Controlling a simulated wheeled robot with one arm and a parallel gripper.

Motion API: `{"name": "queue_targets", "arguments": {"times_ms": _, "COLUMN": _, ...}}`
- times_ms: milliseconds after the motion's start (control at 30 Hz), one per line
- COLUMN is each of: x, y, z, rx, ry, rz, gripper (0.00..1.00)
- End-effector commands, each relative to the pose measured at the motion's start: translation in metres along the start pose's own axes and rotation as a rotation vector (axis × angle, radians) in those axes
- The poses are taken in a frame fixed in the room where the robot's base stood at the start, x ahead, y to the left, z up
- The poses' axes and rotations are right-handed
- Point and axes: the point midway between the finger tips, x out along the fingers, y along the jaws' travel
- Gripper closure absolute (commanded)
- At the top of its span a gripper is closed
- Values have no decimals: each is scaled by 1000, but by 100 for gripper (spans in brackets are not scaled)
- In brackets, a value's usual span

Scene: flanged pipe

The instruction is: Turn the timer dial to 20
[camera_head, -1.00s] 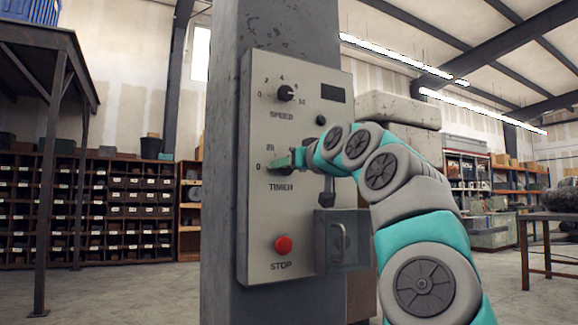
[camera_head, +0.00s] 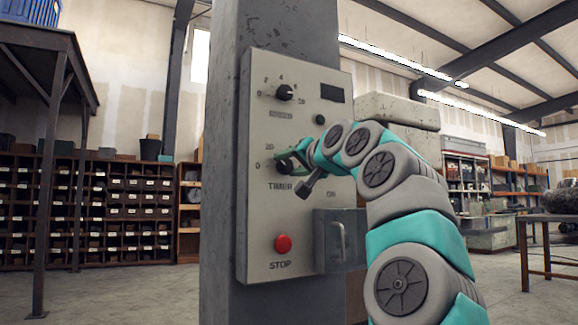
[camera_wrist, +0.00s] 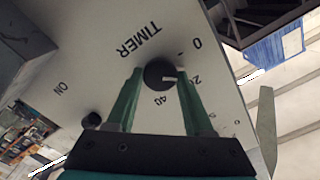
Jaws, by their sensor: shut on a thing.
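The timer dial (camera_head: 284,167) is a dark round knob on the grey control panel (camera_head: 262,215), above the label TIMER. My gripper (camera_head: 290,161) reaches it from the right, its green fingers at the knob. In the wrist view, the dial (camera_wrist: 157,73) sits between the two green fingers of my gripper (camera_wrist: 160,76), which are shut on it. Its white pointer mark points right in that view, about towards the 20 (camera_wrist: 196,80). The 0 and 40 marks are visible too. The fingers partly hide the scale.
The speed knob (camera_head: 284,92) is above the timer and the red STOP button (camera_head: 283,243) is below it. A grey box with a handle (camera_head: 341,240) juts out at the panel's lower right. A dark knob (camera_wrist: 92,119) stands near ON in the wrist view.

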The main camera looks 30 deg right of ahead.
Motion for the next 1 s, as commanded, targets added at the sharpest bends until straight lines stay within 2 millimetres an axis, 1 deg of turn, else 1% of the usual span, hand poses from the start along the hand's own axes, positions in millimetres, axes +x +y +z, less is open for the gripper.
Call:
{"name": "queue_targets", "arguments": {"times_ms": 200, "x": 1, "y": 2, "z": 1, "rx": 163, "ry": -2, "rz": 3, "gripper": 100}}
{"name": "queue_targets", "arguments": {"times_ms": 400, "x": 0, "y": 2, "z": 1, "rx": 268, "ry": -1, "rz": 2, "gripper": 100}}
{"name": "queue_targets", "arguments": {"times_ms": 633, "x": 0, "y": 2, "z": 1, "rx": 330, "ry": -1, "rz": 1, "gripper": 100}}
{"name": "queue_targets", "arguments": {"times_ms": 1000, "x": 0, "y": 1, "z": 0, "rx": 345, "ry": 0, "rz": 0, "gripper": 100}}
